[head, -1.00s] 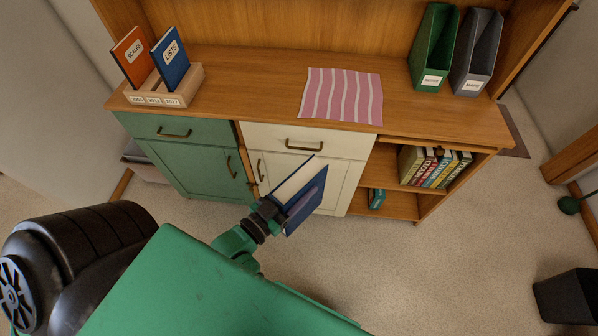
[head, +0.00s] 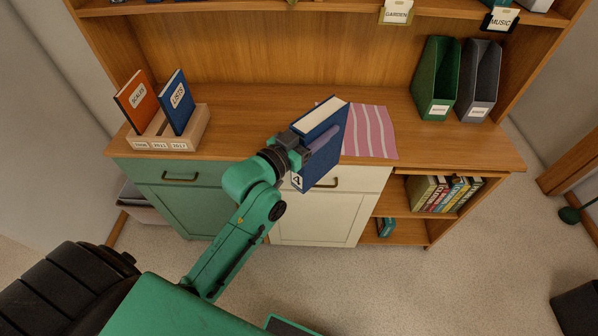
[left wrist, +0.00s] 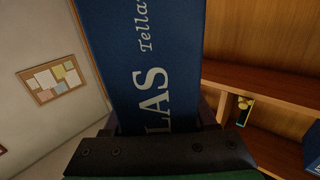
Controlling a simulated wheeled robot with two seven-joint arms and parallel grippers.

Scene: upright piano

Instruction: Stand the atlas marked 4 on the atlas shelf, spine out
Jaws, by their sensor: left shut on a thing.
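The blue atlas (head: 324,160) marked 4 is in my left gripper (head: 304,152), which is shut on it. It is held tilted in front of the cabinet, overlapping the worktop's front edge and the pink striped cloth in the head view. The label 4 shows at its lower left and its pale page edges face up. In the left wrist view the blue cover (left wrist: 155,60) fills the middle, with part of the lettering "LAS" readable. My right gripper is not in view. I cannot tell which shelf is the atlas shelf.
A wooden holder (head: 165,146) with an orange and a blue book stands at the worktop's left. A pink striped cloth (head: 371,132) lies mid-worktop. Green (head: 436,80) and grey (head: 480,80) files stand at right. Several books (head: 446,193) stand in the lower right shelf; labelled shelves are above.

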